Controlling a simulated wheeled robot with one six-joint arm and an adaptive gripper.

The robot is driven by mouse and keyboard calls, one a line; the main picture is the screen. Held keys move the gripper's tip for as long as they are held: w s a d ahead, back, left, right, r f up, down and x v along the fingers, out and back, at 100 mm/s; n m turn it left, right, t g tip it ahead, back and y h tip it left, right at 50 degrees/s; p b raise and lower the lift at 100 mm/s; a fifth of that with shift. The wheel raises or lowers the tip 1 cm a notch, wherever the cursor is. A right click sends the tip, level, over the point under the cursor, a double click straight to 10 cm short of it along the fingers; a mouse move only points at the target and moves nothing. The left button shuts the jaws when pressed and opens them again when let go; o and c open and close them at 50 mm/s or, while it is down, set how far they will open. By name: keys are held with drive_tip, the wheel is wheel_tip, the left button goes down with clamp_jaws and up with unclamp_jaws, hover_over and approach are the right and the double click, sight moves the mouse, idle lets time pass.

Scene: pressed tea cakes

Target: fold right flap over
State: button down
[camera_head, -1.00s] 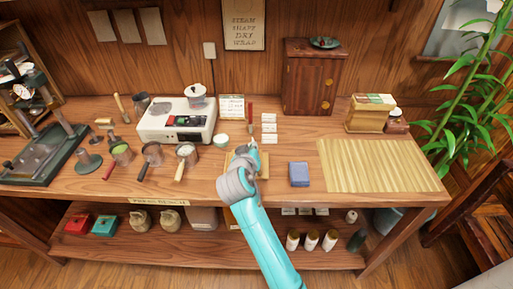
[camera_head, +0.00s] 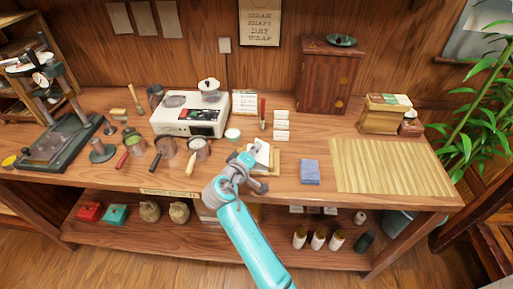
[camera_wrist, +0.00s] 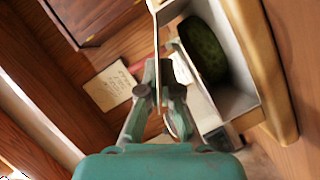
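A dark green tea cake (camera_wrist: 203,50) lies on white wrapping paper (camera_wrist: 236,98) in a pale wooden tray (camera_wrist: 262,60) in the wrist view. A thin paper flap (camera_wrist: 156,30) stands up beside the cake, seen almost edge-on. My gripper (camera_wrist: 158,65) has its fingertips close together, one on each side of this flap. In the head view my gripper (camera_head: 252,160) is over the tray (camera_head: 292,168), beside the raised white paper (camera_head: 262,153). My wrist hides much of the tray and the cake there.
A blue block (camera_head: 310,172) lies right of the tray, near a bamboo mat (camera_head: 390,165). Several handled cups (camera_head: 165,148) stand to the left.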

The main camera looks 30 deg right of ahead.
drive_tip(key=shift+f, duration=0.1)
idle(0.4)
drive_tip(key=c, duration=1.4)
unclamp_jaws()
drive_tip(key=shift+v, duration=4.05)
drive_tip(key=shift+s+a, duration=0.1)
drive_tip(key=shift+c, duration=1.4)
drive_tip(key=v, duration=0.4)
drive_tip(key=shift+s+a, duration=0.25)
drive_tip(key=shift+a, duration=0.1)
drive_tip(key=x, duration=1)
drive_tip(key=shift+w+d, duration=0.15)
drive_tip(key=shift+d, duration=0.1)
